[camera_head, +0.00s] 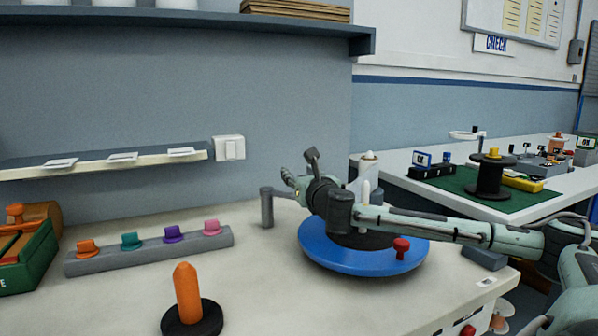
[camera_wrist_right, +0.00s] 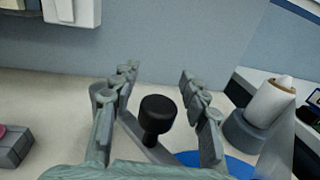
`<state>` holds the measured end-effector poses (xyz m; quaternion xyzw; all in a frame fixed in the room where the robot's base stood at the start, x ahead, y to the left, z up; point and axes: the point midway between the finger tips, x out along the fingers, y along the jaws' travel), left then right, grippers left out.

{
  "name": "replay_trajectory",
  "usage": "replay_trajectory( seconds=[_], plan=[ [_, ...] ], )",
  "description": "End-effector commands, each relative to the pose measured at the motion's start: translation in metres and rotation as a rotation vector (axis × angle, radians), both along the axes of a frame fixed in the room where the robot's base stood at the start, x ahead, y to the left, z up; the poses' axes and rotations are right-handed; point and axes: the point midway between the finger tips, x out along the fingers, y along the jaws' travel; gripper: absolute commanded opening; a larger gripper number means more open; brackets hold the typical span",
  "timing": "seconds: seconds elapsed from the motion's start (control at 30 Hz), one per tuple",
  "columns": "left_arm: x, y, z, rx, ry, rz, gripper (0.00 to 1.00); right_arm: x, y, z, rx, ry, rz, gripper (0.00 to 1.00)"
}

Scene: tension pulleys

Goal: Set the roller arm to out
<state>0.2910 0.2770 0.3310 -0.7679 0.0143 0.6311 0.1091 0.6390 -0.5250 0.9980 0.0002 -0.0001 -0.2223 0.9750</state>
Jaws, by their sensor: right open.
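The roller arm appears as a grey post with a short bar (camera_head: 267,208) behind the blue disc, running toward my right gripper. In the right wrist view a dark round-topped knob (camera_wrist_right: 158,112) stands on a grey bar, between the gripper's two fingers. My right gripper (camera_head: 299,171) reaches in from the right, over the blue disc. Its fingers (camera_wrist_right: 158,78) are spread, with gaps on both sides of the knob. In the head view the gripper hides the bar's far end. My left gripper is out of view.
The blue disc (camera_head: 345,264) with a red knob (camera_head: 401,247) lies under my right forearm. A white cone spool (camera_head: 369,172) stands behind it. An orange peg (camera_head: 188,292) and a grey rail of coloured clips (camera_head: 150,253) stand left. The bench front centre is clear.

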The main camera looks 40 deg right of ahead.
Motion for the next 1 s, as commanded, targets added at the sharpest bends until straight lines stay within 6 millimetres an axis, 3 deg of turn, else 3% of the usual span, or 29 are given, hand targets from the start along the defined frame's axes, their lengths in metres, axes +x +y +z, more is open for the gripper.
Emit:
replay_trajectory(
  seconds=[0.33,0.7,1.0],
  plan=[
    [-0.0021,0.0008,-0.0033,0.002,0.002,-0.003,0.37,0.0029,-0.0006,-0.0004,-0.001,0.0,0.002,0.44],
    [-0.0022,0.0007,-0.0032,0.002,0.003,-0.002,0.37,0.0028,-0.0006,-0.0005,-0.001,0.0,0.001,0.0],
    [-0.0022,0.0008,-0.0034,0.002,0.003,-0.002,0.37,0.0027,-0.0006,-0.0006,0.0,0.001,0.002,0.0]
  ],
)
